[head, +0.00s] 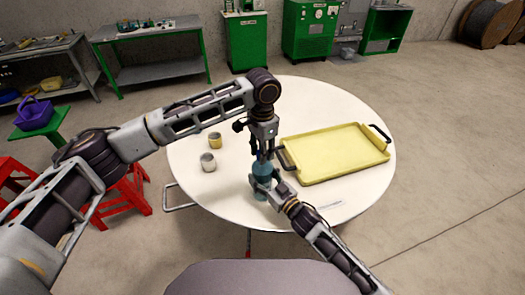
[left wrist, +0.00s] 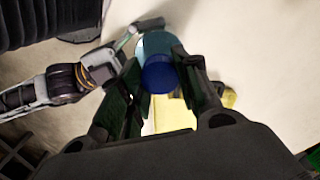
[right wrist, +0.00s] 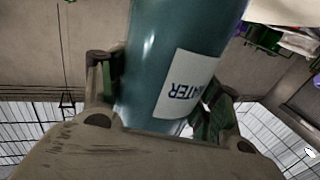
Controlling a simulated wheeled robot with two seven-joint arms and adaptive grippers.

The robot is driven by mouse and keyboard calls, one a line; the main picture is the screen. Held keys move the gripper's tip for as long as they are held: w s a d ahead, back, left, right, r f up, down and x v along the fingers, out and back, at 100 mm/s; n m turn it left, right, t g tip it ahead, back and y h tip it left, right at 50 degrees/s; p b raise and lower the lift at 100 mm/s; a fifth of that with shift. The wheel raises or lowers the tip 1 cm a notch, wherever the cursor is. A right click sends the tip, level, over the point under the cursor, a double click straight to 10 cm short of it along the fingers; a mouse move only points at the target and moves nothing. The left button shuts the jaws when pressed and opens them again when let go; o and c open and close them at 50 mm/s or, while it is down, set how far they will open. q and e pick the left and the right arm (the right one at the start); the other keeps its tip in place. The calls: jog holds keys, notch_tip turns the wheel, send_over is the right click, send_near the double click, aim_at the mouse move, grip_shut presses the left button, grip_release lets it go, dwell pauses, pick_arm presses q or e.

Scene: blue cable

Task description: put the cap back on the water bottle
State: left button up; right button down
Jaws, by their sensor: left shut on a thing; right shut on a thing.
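The teal water bottle (head: 262,169) stands upright near the front of the round table. My right gripper (head: 264,186) is shut around its body; the right wrist view shows the bottle (right wrist: 155,70) with its white "WATER" label between the fingers. My left gripper (head: 264,153) points down above the bottle and is shut on the round blue cap (left wrist: 160,77). In the left wrist view the bottle (left wrist: 152,44) shows just beyond the cap, partly covered by it. The bottle's mouth is hidden, and I cannot tell whether cap and bottle touch.
A yellow tray (head: 335,152) with dark handles lies on the right of the white table (head: 222,188). Two small cups, a yellow one (head: 215,139) and a grey one (head: 208,161), stand left of my left gripper. A thin pale item (head: 330,205) lies near the right front edge.

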pick_arm(q)
jog(key=m, duration=0.4)
jog(key=shift+m, duration=0.3)
jog(key=m, duration=0.4)
jog(key=o, duration=1.2)
jog(key=shift+r, duration=5.95)
